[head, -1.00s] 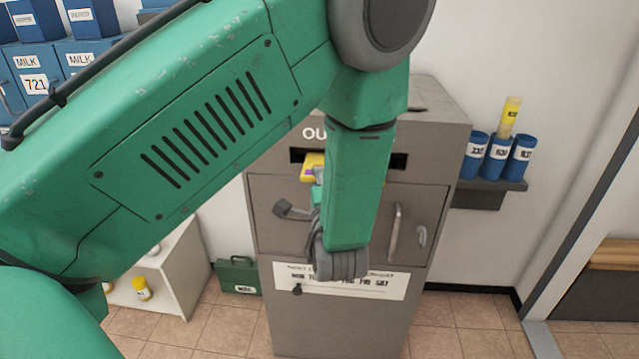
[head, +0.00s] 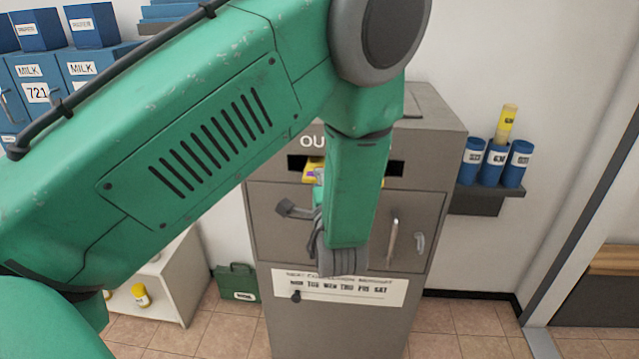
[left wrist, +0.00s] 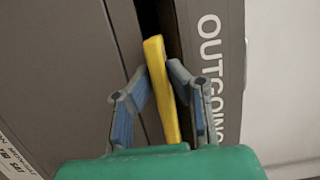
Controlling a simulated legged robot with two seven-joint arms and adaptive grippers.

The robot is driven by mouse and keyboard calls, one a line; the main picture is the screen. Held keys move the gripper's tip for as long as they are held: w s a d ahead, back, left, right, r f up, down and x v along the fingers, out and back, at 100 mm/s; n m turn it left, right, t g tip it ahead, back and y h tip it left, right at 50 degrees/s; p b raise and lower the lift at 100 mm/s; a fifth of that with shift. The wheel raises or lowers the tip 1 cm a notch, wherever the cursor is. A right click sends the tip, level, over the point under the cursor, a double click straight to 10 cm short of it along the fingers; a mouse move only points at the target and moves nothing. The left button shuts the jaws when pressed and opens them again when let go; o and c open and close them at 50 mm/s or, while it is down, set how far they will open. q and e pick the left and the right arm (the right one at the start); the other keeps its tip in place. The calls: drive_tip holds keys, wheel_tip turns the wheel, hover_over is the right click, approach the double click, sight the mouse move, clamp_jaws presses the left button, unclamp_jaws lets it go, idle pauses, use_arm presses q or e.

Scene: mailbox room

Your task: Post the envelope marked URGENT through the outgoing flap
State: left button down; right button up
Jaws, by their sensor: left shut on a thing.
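The grey outgoing mailbox (head: 412,215) stands in front of me, with a dark slot (head: 397,169) near its top. My left gripper (left wrist: 157,72) is shut on a yellow envelope (left wrist: 162,90), one blue-padded finger on each side. The envelope's far end is at the dark slot in the left wrist view, beside the word OUTGOING. No URGENT mark is readable. I cannot tell how deep its tip reaches. My right gripper is out of view.
Blue tubes (head: 494,163), one holding a yellow roll (head: 507,122), sit on a wall shelf at right. Blue MILK boxes (head: 38,92) stand at left. A green case (head: 237,282) is on the floor beside the mailbox. Handles project from the mailbox front.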

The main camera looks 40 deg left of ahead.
use_arm(q)
drive_tip(key=shift+w+a+r, duration=0.1)
drive_tip(key=shift+w+r, duration=0.05)
drive_tip(key=shift+w, duration=0.45)
drive_tip(key=shift+x, duration=1.15)
drive_tip(key=c, duration=1.8)
unclamp_jaws()
drive_tip(key=shift+w, duration=0.15)
drive_tip(key=o, duration=0.3)
drive_tip(key=shift+p+v, duration=0.65)
drive_tip(key=shift+v, duration=0.65)
drive_tip(key=shift+s+d+p, duration=0.35)
drive_tip(key=shift+s+d, duration=0.15)
drive_tip(key=shift+s, duration=0.5)
drive_tip(key=shift+s+d+p, duration=0.4)
drive_tip(key=shift+s+d, duration=0.15)
drive_tip(key=shift+s, duration=0.45)
drive_tip(key=shift+s+d+p, duration=0.35)
drive_tip(key=shift+s+d, duration=0.15)
drive_tip(key=shift+s, duration=0.5)
clamp_jaws()
